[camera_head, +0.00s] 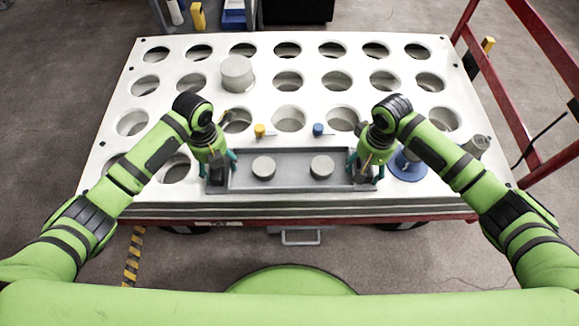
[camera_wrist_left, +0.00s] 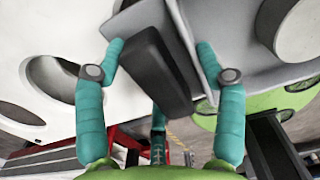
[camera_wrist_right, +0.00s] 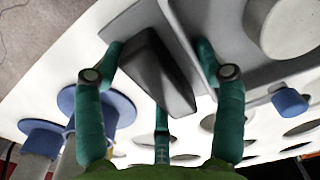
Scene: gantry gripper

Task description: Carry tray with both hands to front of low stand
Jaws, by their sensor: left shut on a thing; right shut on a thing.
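The grey tray (camera_head: 292,183) lies along the front edge of the white table, with two round grey pieces (camera_head: 263,168) (camera_head: 321,167) in it. My left gripper (camera_head: 218,170) is shut on the dark handle at the tray's left end; the handle (camera_wrist_left: 160,70) shows between its fingers in the left wrist view. My right gripper (camera_head: 366,168) is shut on the dark handle at the right end, also seen in the right wrist view (camera_wrist_right: 160,72). I cannot tell whether the tray touches the table. I cannot pick out the low stand for sure.
The white table (camera_head: 205,115) has rows of round holes. A grey cylinder (camera_head: 237,73) stands towards the back. A yellow peg (camera_head: 259,130) and a blue peg (camera_head: 318,129) stand just behind the tray. A blue flanged piece (camera_head: 407,168) is close beside my right gripper. A red rail (camera_head: 500,100) is at the right.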

